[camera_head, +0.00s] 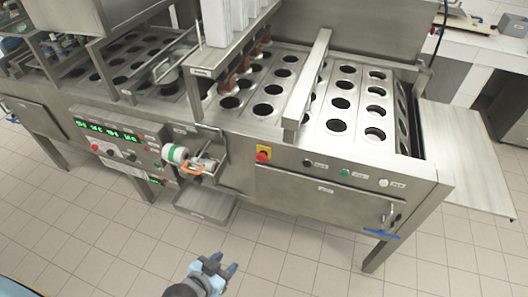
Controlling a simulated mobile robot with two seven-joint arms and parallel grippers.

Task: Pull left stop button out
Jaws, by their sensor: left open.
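A red stop button (263,155) on a yellow plate sits on the machine's front, right of centre. Another red button (95,147) shows on the control panel at the left, below the green digits. It is too small to tell whether either is pushed in or out. My left gripper (224,263), with blue fingertips, is open and empty at the bottom middle. It is over the floor, well in front of the machine and apart from both buttons. My right gripper is not in view.
The steel filling machine (320,185) has rows of round cup holes on top. A metal tray (207,203) juts out below a white-and-green cylinder (174,153). A blue-handled lever (381,234) is at the right. The tiled floor (290,260) in front is clear.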

